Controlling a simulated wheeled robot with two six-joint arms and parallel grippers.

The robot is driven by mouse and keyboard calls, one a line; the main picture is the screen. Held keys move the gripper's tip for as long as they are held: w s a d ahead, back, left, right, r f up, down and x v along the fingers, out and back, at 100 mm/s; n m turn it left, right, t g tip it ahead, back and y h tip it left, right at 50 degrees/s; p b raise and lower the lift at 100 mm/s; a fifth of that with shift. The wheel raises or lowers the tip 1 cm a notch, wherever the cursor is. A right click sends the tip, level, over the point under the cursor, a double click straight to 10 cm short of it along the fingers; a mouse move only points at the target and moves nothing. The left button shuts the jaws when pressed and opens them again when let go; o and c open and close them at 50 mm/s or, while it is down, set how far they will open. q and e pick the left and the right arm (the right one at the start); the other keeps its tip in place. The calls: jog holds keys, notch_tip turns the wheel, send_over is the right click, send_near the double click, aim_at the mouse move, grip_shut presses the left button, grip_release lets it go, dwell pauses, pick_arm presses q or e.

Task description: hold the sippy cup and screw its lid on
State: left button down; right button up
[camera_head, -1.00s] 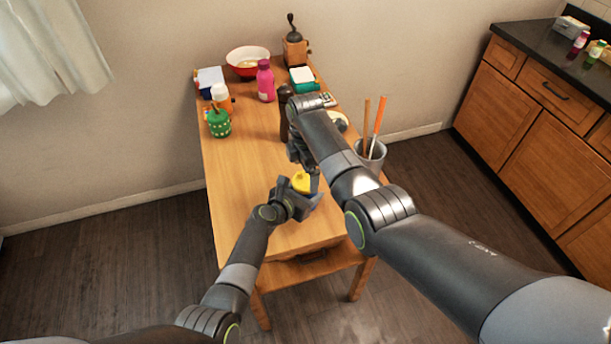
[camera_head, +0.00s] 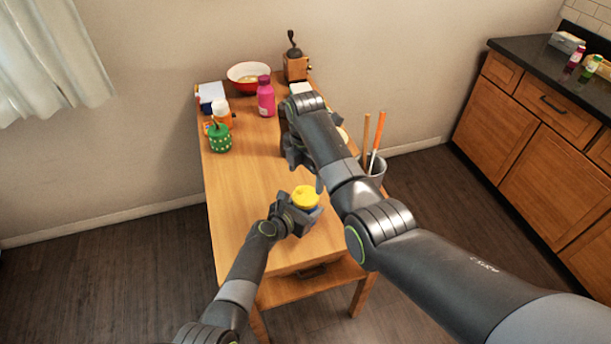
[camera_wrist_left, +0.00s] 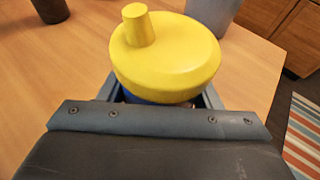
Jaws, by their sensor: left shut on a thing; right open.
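The sippy cup (camera_wrist_left: 150,97) is blue, with a yellow lid (camera_head: 305,196) and spout on top. My left gripper (camera_head: 301,217) is shut on the cup's body near the table's front end. In the left wrist view the lid (camera_wrist_left: 168,58) sits on the cup, with a narrow strip of blue below its rim. I cannot tell how tightly it is seated. My right gripper (camera_head: 306,172) is open and empty, just above and behind the lid. Its own arm partly hides it. Most of the cup's body is hidden by the left gripper.
On the wooden table (camera_head: 240,200) a grey holder with sticks (camera_head: 378,172) stands at the right edge. The table's left middle is clear.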

aim_at(305, 194)
jog(key=shift+f, duration=0.15)
jog(key=shift+f, duration=3.9)
jog(key=c, duration=1)
jog(key=shift+m, duration=1.8)
jog(key=o, duration=1.1)
